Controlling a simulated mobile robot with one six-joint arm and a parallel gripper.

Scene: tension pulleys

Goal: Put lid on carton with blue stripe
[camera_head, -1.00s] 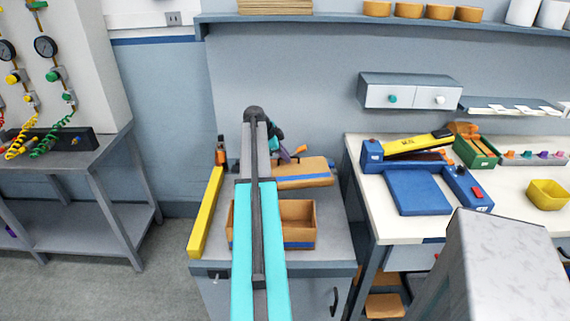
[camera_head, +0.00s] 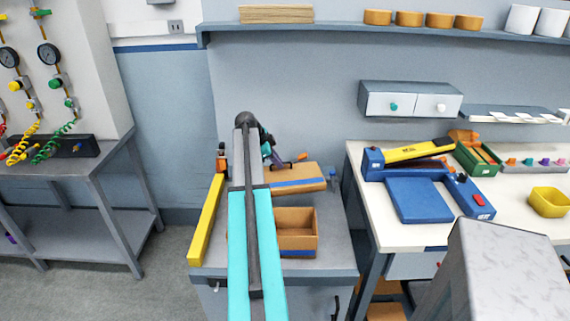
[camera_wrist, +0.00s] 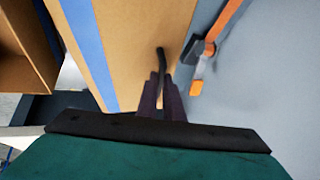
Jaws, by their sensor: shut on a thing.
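An open brown carton (camera_head: 297,241) with a blue stripe stands on the grey cabinet top, partly hidden by my arm. The brown lid (camera_head: 305,172), also with a blue stripe (camera_wrist: 90,45), is just behind the carton, apart from its opening. My gripper (camera_head: 280,162) is at the lid's left part. In the wrist view its dark purple fingers (camera_wrist: 166,92) are shut on a thin dark upright piece over the lid's brown face (camera_wrist: 130,30). The open carton shows at the left edge there (camera_wrist: 22,85).
A yellow bar (camera_head: 205,222) runs along the cabinet's left edge. An orange and black item (camera_head: 221,162) stands behind it. A white bench (camera_head: 365,212) with a blue device (camera_head: 418,198) is at right.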

